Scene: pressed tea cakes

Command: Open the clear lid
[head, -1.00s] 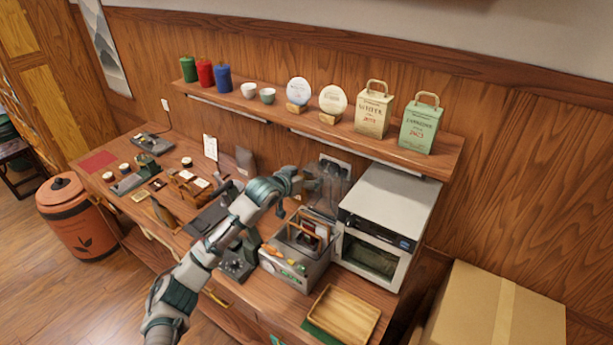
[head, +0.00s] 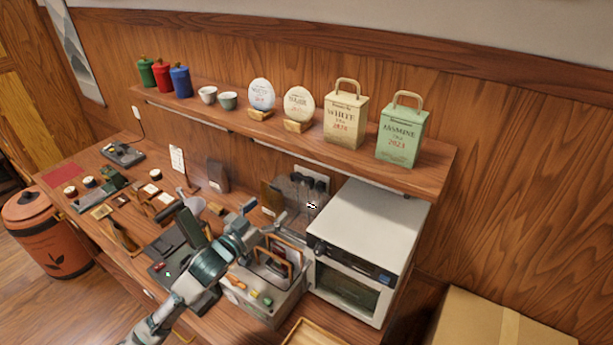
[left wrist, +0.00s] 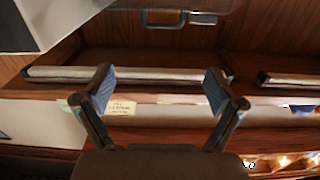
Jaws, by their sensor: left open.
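The clear lid (head: 296,214) is a see-through panel standing raised at the back of the grey box-shaped machine (head: 262,306) in the head view. Its exact edges are hard to make out. The machine's top is open, and a wooden-handled frame shows inside. My left gripper (head: 256,214) is to the left of the lid, above the machine's back left side, and apart from the lid. In the left wrist view its two fingers (left wrist: 158,85) are spread with nothing between them. My right gripper is not in view.
A white oven-like appliance (head: 372,235) stands close on the machine's right. A wall shelf (head: 300,137) with cups, tea cakes and bags runs above. A wooden tray (head: 312,335) is in front. A dark scale-like device (head: 165,262) and tea tools lie left.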

